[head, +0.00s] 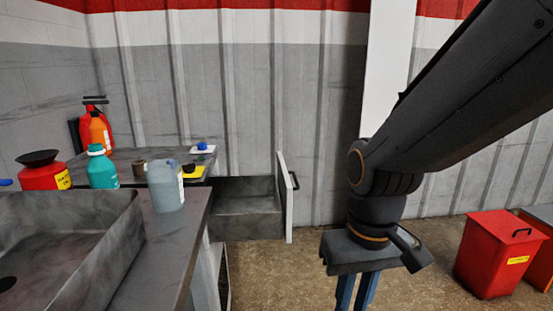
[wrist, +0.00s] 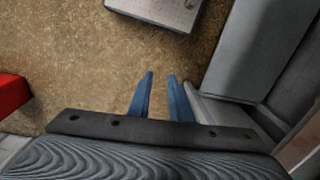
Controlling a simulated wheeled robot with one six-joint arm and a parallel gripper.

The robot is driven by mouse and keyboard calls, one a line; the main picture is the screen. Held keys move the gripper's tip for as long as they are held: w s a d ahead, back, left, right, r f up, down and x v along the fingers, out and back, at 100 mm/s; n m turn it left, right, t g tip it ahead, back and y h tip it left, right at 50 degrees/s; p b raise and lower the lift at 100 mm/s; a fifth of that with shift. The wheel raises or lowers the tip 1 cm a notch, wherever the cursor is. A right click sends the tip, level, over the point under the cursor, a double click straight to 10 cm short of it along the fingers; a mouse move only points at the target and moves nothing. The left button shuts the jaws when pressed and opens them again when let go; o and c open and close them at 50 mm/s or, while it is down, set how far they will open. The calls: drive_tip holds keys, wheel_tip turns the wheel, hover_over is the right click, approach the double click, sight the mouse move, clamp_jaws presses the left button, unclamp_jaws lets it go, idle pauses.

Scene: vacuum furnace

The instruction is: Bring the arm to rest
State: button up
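My arm reaches in from the upper right of the head view and bends down. My gripper (head: 356,295) points down, above the floor and to the right of the open drawer (head: 246,217). Its two blue fingers are apart with nothing visible between them, and their lower ends are cut off in the head view. In the wrist view, my gripper (wrist: 160,75) also shows a gap between the fingers, with brown floor (wrist: 75,55) behind them. Nothing is held.
The drawer's upright front panel (head: 286,196) and handle stick out left of my gripper. A red bin (head: 497,253) stands on the floor at right. The workbench (head: 178,255) at left holds a grey bottle (head: 167,190), a teal bottle (head: 101,170) and a metal basin (head: 118,240).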

drive_tip(key=d+r+m+p, duration=0.1)
drive_tip(key=d+r+p, duration=0.5)
drive_tip(key=p, duration=0.5)
drive_tip(key=shift+s+d+m, duration=0.2)
drive_tip(key=shift+d+m, duration=0.1)
drive_tip(key=shift+m, duration=0.1)
drive_tip(key=shift+d+f, duration=0.1)
drive_tip(key=shift+d, duration=0.05)
